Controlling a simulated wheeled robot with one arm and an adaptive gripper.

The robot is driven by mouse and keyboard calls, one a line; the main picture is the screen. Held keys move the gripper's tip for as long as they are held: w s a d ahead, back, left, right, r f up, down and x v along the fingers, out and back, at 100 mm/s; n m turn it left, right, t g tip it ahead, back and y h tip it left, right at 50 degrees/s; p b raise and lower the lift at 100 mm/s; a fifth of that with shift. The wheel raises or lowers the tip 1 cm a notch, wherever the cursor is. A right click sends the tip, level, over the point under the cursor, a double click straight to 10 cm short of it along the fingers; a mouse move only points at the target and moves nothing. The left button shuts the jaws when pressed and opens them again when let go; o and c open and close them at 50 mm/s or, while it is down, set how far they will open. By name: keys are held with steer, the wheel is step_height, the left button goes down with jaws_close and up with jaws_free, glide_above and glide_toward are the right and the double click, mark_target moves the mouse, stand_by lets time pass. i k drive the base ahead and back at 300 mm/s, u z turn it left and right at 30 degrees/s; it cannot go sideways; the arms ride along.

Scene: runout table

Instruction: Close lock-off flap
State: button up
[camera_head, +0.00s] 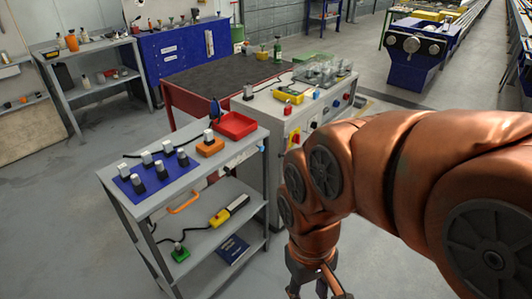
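I cannot make out for certain which part is the lock-off flap. A grey control cabinet (268,150) stands right of the grey shelf trolley. Its front carries a yellow plate (294,138) with a red piece, and several knobs and buttons. A clear cover-like group (322,70) sits on its top at the back; whether any of it is a flap is too small to tell. My gripper (318,287) hangs at the bottom edge, in front of and below the cabinet, apart from it. Its fingertips are cut off by the frame. My arm hides the cabinet's lower right side.
The trolley (190,196) holds a blue pad (150,176) with several switches, an orange block (210,147) and a red tray (236,125). A dark-topped red table (180,100) stands behind. Open floor (60,215) lies left; a blue machine (420,55) stands at back right.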

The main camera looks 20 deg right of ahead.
mark_target(283, 156)
steer(key=u, duration=1.5)
steer(key=i, duration=0.75)
steer(key=z, duration=2.05)
steer(key=k, duration=1.25)
steer(key=z, duration=0.3)
steer(key=i, duration=1.35)
steer(key=u, duration=0.1)
